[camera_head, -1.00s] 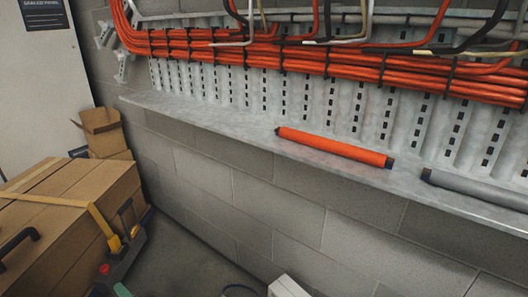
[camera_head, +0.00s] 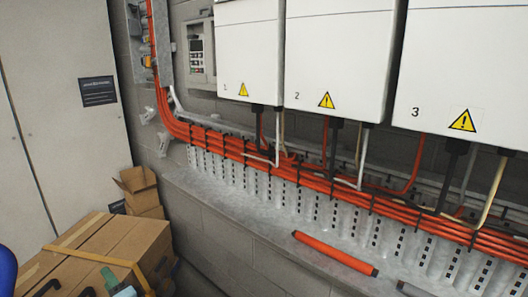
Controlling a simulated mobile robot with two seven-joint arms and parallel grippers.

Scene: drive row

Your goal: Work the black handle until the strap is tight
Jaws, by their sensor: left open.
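A yellow strap (camera_head: 85,256) runs across the top of a large brown carton (camera_head: 125,230) at the lower left. A black arched handle (camera_head: 50,287) shows on the carton top at the bottom edge. Dark parts (camera_head: 165,267) sit at the carton's right edge; I cannot tell whether they belong to the strap's tightener. The tension of the strap cannot be judged. My left gripper (camera_head: 110,281) shows only in part at the bottom edge, with a green piece over the carton by the strap. It is open. My right gripper is not in view.
A smaller open carton (camera_head: 138,187) stands behind. A grey ledge (camera_head: 225,215) runs along the block wall, with an orange bar (camera_head: 335,252) on it. Orange cables (camera_head: 300,172) and white numbered boxes (camera_head: 340,55) hang above. A pale cabinet (camera_head: 60,130) stands at left.

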